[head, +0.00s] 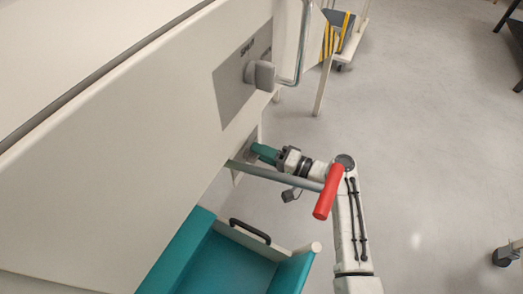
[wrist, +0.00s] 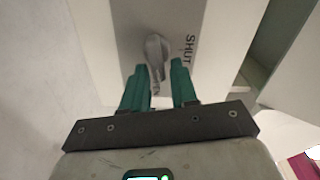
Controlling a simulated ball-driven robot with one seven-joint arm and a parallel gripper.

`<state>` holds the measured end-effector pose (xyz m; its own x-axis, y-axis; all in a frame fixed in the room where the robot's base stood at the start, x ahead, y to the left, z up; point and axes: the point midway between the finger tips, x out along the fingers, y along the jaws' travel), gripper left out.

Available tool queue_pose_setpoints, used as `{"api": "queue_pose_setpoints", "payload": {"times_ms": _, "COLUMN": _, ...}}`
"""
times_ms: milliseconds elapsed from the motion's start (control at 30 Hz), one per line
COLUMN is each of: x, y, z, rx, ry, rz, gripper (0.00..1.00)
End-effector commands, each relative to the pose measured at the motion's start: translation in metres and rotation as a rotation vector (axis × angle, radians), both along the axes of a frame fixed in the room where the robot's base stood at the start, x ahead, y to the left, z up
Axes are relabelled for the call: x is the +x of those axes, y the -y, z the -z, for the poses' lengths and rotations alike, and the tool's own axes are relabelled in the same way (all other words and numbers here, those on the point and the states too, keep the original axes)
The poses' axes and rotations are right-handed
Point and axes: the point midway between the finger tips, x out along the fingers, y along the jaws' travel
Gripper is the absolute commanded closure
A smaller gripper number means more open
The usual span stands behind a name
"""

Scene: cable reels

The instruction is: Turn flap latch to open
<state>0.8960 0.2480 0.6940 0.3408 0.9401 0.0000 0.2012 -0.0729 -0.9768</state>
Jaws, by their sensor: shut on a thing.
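The flap latch (wrist: 155,46) is a grey knob with a narrow handle on a light grey plate (wrist: 188,22) in the wrist view. The word SHUT is printed on the plate, to the right of the knob. My gripper (wrist: 158,70) has its two green fingers on either side of the latch handle and is shut on it. In the head view my gripper (head: 262,152) reaches a small lower plate on the white cabinet (head: 150,130). The latch itself is hidden there by the fingers.
A larger grey knob (head: 261,75) on a plate marked SHUT sits higher on the cabinet. A grey bar with a red handle (head: 328,190) crosses close by my arm. A teal tray (head: 225,262) with a black handle (head: 250,231) lies below. Open floor is to the right.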

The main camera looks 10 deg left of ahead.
Motion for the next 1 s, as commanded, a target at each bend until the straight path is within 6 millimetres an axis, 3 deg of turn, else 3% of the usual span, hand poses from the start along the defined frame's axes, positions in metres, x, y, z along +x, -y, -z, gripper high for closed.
{"api": "queue_pose_setpoints", "payload": {"times_ms": 400, "x": 0.0006, "y": 0.0013, "z": 0.0048, "rx": 0.067, "ry": -0.190, "rz": 0.002, "gripper": 1.00}}
{"api": "queue_pose_setpoints", "payload": {"times_ms": 967, "x": 0.0005, "y": 0.0015, "z": 0.0060, "rx": 0.077, "ry": -0.220, "rz": 0.004, "gripper": 1.00}}
{"api": "queue_pose_setpoints", "payload": {"times_ms": 1000, "x": 0.0006, "y": 0.0015, "z": 0.0060, "rx": 0.077, "ry": -0.220, "rz": 0.004, "gripper": 0.71}}
